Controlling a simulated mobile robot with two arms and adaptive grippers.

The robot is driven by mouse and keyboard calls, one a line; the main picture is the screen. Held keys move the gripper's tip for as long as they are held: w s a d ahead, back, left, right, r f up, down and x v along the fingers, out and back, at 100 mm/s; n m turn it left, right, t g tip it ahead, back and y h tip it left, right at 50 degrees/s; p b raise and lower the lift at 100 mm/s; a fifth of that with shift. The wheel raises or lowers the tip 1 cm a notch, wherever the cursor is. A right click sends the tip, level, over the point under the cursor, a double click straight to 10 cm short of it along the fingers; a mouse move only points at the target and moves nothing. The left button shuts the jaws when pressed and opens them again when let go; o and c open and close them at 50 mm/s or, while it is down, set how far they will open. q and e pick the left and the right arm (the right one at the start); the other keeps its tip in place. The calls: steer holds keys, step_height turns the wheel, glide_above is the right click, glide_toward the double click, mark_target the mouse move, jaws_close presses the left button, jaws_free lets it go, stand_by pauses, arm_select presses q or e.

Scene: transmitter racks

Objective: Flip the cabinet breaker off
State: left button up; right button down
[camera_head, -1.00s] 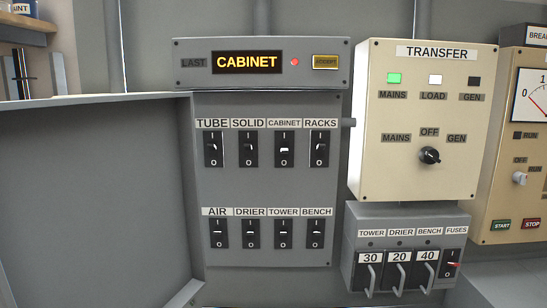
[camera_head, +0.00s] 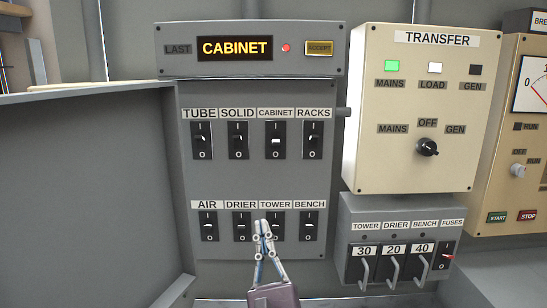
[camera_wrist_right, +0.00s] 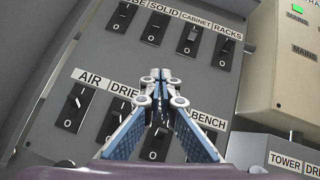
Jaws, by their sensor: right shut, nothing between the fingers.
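The cabinet breaker (camera_head: 276,140) is a black rocker switch, third in the top row of a grey panel, under a "CABINET" label. A pale edge crosses its middle, unlike its neighbours; I cannot tell its on or off position for certain. It also shows in the right wrist view (camera_wrist_right: 190,40), beyond the fingertips. My right gripper (camera_head: 263,228) is shut and empty, its tips pointing up in front of the tower breaker in the bottom row, below the cabinet breaker. In the right wrist view the closed fingers (camera_wrist_right: 161,78) partly hide the tower breaker and its label. My left gripper is not in view.
The display (camera_head: 235,47) above the panel reads "CABINET", with a red light (camera_head: 286,48) beside it. An open grey door (camera_head: 85,190) stands at left. The transfer box (camera_head: 410,110) and a fuse box (camera_head: 400,240) with protruding handles stand at right.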

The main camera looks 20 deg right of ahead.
mark_target(276, 144)
steer(key=d+r+m+h, duration=0.1)
steer(key=m+h, duration=0.1)
steer(key=d+r+m+h, duration=0.1)
steer(key=m, duration=0.1)
steer(key=d+r+m+h, duration=0.1)
steer(key=m+h, duration=0.1)
steer(key=shift+d+m+h, duration=0.15)
steer(key=shift+m+h, duration=0.15)
steer(key=shift+m, duration=0.1)
steer(key=shift+w+r, duration=0.1)
steer(key=p+x, duration=0.6)
steer(key=x, duration=0.4)
steer(key=shift+w+r, duration=0.15)
steer(key=shift+r, duration=0.25)
steer(key=shift+r+p, duration=0.8)
steer(key=shift+p, duration=0.1)
steer(key=shift+r+p, duration=0.55)
steer(key=shift+r, duration=0.1)
steer(key=shift+s+b, duration=0.25)
steer(key=shift+b, duration=0.1)
steer(key=shift+r, duration=0.1)
